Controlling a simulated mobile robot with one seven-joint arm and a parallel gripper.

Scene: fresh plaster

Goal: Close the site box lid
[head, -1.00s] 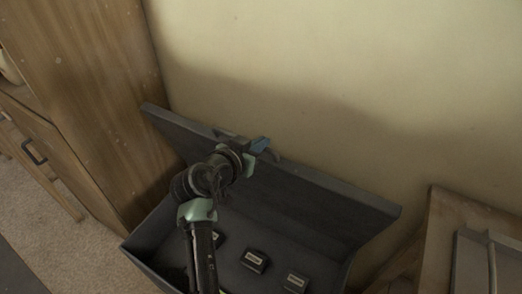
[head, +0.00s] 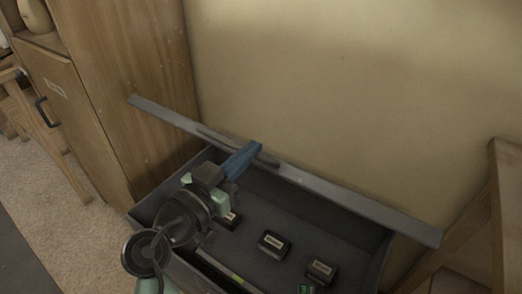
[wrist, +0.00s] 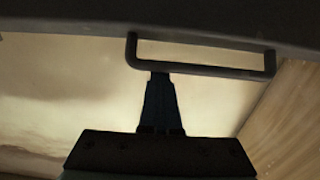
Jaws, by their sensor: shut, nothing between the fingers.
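The dark grey site box (head: 372,262) stands open against the wall. Its lid (head: 340,196) stands up along the back and shows nearly edge-on in the head view. In the wrist view the lid (wrist: 60,20) is a dark band across the top, with a U-shaped handle (wrist: 200,70) hanging from it. My gripper (head: 256,148) is over the box, its blue fingers shut and empty, their tips at the lid's handle side. In the wrist view the fingertips (wrist: 160,78) overlap the handle bar; I cannot tell whether they touch it. My arm hides the box's front left.
Several small dark labelled blocks (head: 274,243) lie on the box floor. A wooden cabinet (head: 95,90) stands close on the left. A wooden frame (head: 506,200) stands at the right. The plaster wall (head: 360,80) is behind the lid.

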